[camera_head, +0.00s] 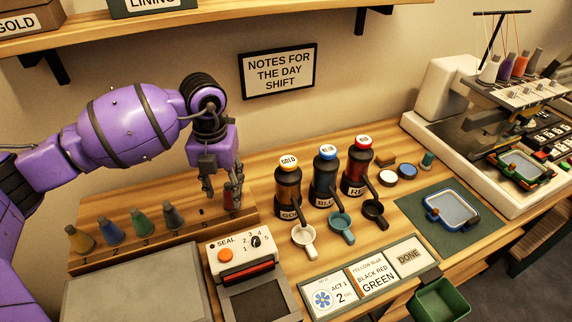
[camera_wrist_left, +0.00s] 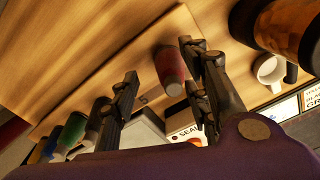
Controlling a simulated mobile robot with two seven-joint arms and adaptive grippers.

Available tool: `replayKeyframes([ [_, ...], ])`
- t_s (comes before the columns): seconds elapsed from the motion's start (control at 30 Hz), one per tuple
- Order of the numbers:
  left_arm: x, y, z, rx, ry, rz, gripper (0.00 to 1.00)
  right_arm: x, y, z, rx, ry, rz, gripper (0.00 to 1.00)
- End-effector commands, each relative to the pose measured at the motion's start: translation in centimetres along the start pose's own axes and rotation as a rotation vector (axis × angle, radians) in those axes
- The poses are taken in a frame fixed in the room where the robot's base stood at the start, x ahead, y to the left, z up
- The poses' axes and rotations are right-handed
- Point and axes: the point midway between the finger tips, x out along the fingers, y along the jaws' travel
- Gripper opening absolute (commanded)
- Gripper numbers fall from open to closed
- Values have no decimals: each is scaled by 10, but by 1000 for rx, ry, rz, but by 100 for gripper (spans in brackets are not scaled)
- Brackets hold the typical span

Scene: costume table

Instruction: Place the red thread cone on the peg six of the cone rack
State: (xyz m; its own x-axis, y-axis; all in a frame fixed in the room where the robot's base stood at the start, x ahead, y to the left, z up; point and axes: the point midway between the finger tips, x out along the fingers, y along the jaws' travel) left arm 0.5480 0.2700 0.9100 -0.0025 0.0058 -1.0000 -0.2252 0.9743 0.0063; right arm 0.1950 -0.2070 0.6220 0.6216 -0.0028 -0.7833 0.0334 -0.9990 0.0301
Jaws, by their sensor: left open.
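The red thread cone (camera_head: 232,200) stands at the right end of the cone rack (camera_head: 195,240), apparently at the peg six place. The peg itself is hidden. My left gripper (camera_head: 222,197) points down around the cone. In the left wrist view the red cone (camera_wrist_left: 170,70) shows between the spread fingers of the left gripper (camera_wrist_left: 165,85), with gaps beside it. The fingers are open and do not appear to grip it. My right gripper is not in view.
Yellow (camera_head: 79,239), blue-grey (camera_head: 110,229), green (camera_head: 140,222) and dark grey (camera_head: 173,215) cones stand on the rack to the left. The seal box (camera_head: 238,258) is in front. Bottles, including the gold-labelled one (camera_head: 288,185), stand to the right.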

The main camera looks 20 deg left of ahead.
Motion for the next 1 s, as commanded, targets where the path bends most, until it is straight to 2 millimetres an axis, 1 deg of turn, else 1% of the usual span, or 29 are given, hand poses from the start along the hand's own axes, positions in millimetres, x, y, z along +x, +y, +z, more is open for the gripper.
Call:
replayKeyframes([
  [0.03,-12,0,1,1,-5,-1,43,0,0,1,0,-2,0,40],
  [0.2,-50,0,1,-1,-4,0,43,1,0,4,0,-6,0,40],
  [0.3,-68,0,1,0,-3,0,43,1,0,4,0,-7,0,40],
  [0.4,-80,0,0,0,-1,1,43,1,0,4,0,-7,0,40],
  [0.5,-87,0,0,0,0,1,43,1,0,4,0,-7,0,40],
  [0.6,-90,0,0,0,1,1,43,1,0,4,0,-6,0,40],
  [1.0,-91,0,0,-1,0,1,43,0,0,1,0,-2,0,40],
])
